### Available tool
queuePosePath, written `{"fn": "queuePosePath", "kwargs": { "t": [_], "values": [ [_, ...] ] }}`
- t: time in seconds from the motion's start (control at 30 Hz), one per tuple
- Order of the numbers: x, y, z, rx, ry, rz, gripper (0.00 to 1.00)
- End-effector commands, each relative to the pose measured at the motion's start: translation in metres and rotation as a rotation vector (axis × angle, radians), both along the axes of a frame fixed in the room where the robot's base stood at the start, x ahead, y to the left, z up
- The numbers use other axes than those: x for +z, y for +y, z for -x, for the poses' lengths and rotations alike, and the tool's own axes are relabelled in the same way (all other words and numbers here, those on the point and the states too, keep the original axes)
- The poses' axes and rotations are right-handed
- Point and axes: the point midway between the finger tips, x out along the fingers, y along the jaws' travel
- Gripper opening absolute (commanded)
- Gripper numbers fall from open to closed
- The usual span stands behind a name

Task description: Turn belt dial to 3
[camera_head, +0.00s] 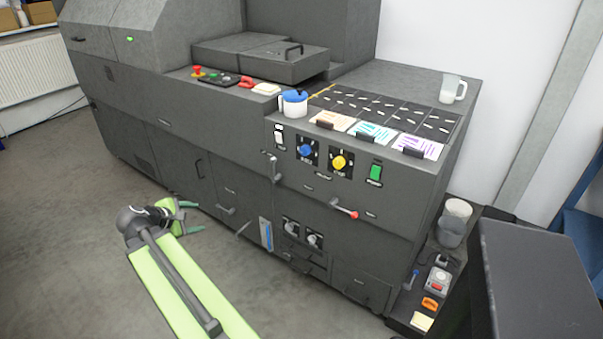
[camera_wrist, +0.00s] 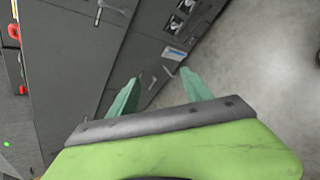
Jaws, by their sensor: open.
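A blue dial (camera_head: 306,150) and a yellow dial (camera_head: 339,162) sit side by side on black plates on the upper front of the dark grey machine. Two grey knobs (camera_head: 290,228) are lower on the same front, and they also show at the top of the wrist view (camera_wrist: 175,24). The labels are too small to read, so I cannot tell which is the belt dial. My gripper (camera_head: 200,216) is open and empty, low in front of the machine, left of and below the dials. In the wrist view its two teal fingers (camera_wrist: 160,77) are spread apart.
A red-tipped lever (camera_head: 345,209) and a green switch (camera_head: 376,172) are near the dials. A blue-lidded jug (camera_head: 294,103) and a clear mug (camera_head: 452,89) stand on top of the machine. Grey floor (camera_head: 70,240) lies clear at left.

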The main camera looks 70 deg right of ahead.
Motion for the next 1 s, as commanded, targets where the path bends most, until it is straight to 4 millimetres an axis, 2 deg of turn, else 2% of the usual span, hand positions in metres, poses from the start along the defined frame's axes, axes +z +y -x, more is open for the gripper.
{"fn": "queuePosePath", "kwargs": {
  "t": [0.03,0.1,0.2,0.3,0.4,0.57,0.67,1.0],
  "values": [
    [-0.018,-0.061,0.034,0.035,0.155,0.129,0.57],
    [-0.001,-0.124,0.077,0.093,0.415,0.277,0.57],
    [0.023,-0.179,0.127,0.134,0.744,0.397,0.57],
    [0.040,-0.205,0.155,0.154,0.962,0.445,0.57],
    [0.050,-0.214,0.165,0.162,1.061,0.460,0.57],
    [0.055,-0.219,0.167,0.162,1.076,0.460,0.57],
    [0.055,-0.232,0.170,0.160,1.075,0.459,0.57],
    [0.054,-0.314,0.192,0.159,1.072,0.458,0.57]
  ]
}}
